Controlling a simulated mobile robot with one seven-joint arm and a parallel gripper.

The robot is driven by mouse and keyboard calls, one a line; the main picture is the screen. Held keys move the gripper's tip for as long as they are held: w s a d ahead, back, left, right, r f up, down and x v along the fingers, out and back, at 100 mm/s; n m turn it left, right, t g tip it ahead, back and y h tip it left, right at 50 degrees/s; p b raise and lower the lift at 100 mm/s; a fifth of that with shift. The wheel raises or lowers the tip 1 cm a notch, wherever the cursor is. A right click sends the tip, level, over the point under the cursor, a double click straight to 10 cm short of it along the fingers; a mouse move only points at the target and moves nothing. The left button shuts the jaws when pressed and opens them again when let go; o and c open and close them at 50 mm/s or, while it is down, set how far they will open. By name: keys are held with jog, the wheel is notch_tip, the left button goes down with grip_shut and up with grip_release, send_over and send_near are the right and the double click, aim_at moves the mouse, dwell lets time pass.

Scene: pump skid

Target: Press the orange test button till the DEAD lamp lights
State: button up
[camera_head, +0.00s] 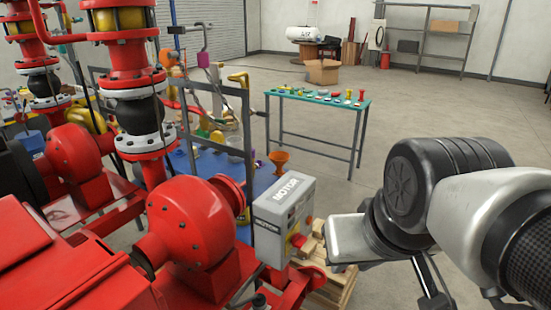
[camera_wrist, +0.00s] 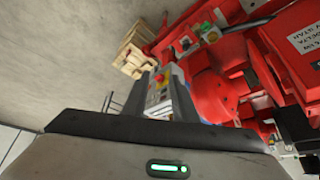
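The grey box marked MOTOR (camera_head: 283,215) stands beside the red pump in the head view. A red knob (camera_head: 298,240) shows on its side. In the wrist view, a grey panel with a red button on yellow (camera_wrist: 160,78) lies ahead of my gripper, near the picture's middle. My gripper's body (camera_wrist: 160,150) fills the bottom of the wrist view. In the head view my arm is at the right, apart from the box.
Red pumps and pipework (camera_head: 190,225) crowd the left. A wooden pallet (camera_head: 335,285) lies low by the box and shows in the wrist view (camera_wrist: 133,58). A green-topped table (camera_head: 320,97) with small parts stands behind. The floor (camera_head: 420,110) at back right is open.

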grip_shut()
dwell(1.5)
